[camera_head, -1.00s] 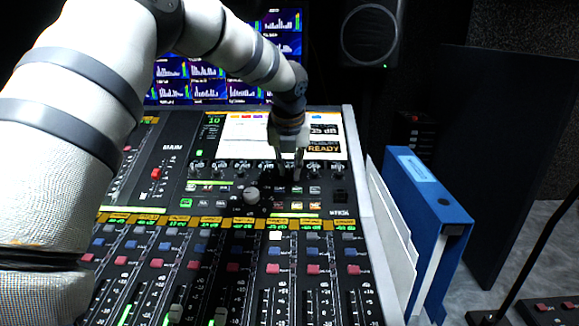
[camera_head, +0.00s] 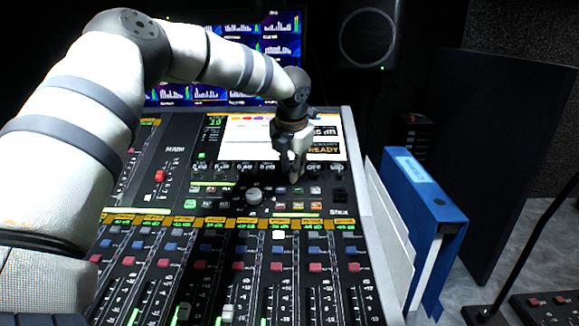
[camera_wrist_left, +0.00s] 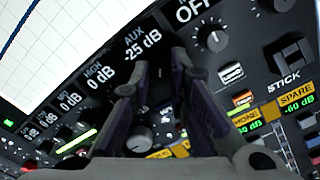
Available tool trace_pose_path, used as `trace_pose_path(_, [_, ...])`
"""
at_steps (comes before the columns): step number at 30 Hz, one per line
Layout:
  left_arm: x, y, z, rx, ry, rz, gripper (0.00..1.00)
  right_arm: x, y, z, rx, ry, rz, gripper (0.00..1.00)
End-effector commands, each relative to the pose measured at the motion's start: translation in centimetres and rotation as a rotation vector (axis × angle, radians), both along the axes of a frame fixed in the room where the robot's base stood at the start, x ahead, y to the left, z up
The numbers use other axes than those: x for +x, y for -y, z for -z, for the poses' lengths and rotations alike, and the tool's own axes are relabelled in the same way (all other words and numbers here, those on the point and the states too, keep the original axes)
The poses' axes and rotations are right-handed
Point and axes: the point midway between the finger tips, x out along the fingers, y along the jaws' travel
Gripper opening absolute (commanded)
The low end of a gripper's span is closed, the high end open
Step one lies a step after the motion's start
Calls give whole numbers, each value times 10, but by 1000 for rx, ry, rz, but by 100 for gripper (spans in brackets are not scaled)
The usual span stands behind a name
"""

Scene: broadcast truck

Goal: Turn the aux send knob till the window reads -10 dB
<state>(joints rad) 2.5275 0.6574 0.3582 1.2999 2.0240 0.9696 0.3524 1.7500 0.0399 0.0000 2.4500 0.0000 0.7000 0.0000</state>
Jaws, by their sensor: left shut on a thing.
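My left gripper (camera_head: 293,172) is down at the knob row of the mixing console, below the screen. In the left wrist view its dark fingers (camera_wrist_left: 160,75) close in just below the AUX window (camera_wrist_left: 140,45), which reads -25 dB. The gripper is shut on the aux send knob, which the fingertips hide almost wholly. In the head view the large readout (camera_head: 326,131) on the screen is partly covered by the gripper. My right gripper is not in view.
Neighbouring windows read HIGH 0 dB (camera_wrist_left: 101,78) and OFF (camera_wrist_left: 195,10), with knobs close by. A larger grey knob (camera_head: 254,195) stands below the row. Faders fill the front. A blue binder (camera_head: 425,195) stands right of the console; a speaker (camera_head: 369,38) is behind.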

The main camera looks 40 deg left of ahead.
Motion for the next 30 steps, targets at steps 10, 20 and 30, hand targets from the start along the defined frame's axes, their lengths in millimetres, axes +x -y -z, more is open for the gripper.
trace_pose_path(10, [-1,1,2,77,-68,239,0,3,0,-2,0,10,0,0])
trace_pose_path(20, [-1,1,2,117,-103,362,0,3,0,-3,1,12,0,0])
trace_pose_path(30, [-1,1,3,126,-113,391,0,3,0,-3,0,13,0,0])
